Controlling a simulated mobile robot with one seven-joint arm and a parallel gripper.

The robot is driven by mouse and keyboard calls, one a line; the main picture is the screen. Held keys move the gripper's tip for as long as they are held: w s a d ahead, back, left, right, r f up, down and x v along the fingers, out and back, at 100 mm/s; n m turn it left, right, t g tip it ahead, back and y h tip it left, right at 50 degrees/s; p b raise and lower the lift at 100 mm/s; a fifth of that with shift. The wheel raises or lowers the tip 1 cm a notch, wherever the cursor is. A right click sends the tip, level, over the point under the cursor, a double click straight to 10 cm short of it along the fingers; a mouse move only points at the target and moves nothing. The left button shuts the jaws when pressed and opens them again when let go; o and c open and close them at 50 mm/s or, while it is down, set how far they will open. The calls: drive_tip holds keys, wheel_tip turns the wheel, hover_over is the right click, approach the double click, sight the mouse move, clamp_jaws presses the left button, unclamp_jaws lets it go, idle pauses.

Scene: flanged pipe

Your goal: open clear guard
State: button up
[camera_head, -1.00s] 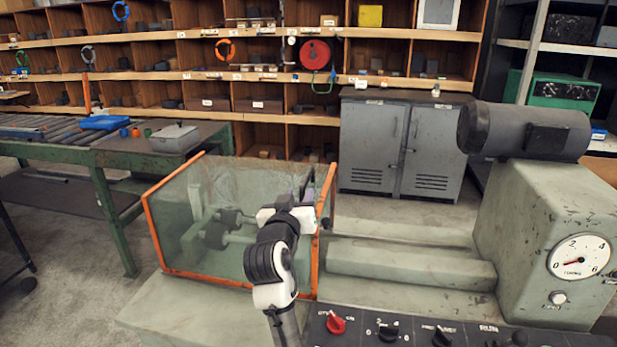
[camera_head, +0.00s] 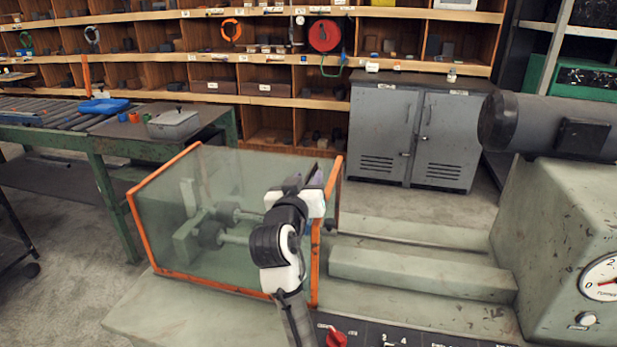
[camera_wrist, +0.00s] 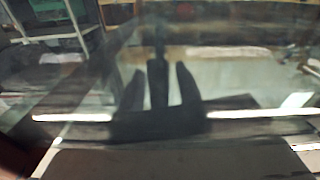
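The clear guard (camera_head: 250,176) is a transparent box-shaped cover with orange edges, standing over the grey machine bed. Grey fittings (camera_head: 213,230) show through it. My gripper (camera_head: 312,178) is at the guard's right end, near the upright orange edge, with my arm in front of the guard. In the head view its fingers are largely hidden by my wrist. The wrist view is filled by a clear, reflective panel (camera_wrist: 230,80) very close to the camera, with dark finger-like shapes in it. I cannot tell whether the gripper touches the guard or whether its fingers are open.
The machine's grey housing with a dial (camera_head: 600,278) and motor (camera_head: 550,125) stands at the right. A control panel with a red knob (camera_head: 336,337) is in front. A green roller table (camera_head: 110,150) is at the left, grey cabinets (camera_head: 415,135) behind.

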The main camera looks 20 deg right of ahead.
drive_tip(key=shift+c, duration=0.4)
clamp_jaws()
drive_tip(key=shift+d, duration=0.1)
drive_tip(key=s+d+b, duration=0.1)
drive_tip(key=s+d, duration=0.7)
drive_tip(key=d, duration=0.3)
drive_tip(key=s+d+b, duration=0.1)
drive_tip(key=s+d, duration=0.7)
drive_tip(key=d, duration=0.4)
drive_tip(key=s+d, duration=0.7)
drive_tip(key=d, duration=0.5)
drive_tip(key=shift+s+b, duration=0.4)
drive_tip(key=shift+r, duration=0.1)
drive_tip(key=shift+o, duration=0.4)
unclamp_jaws()
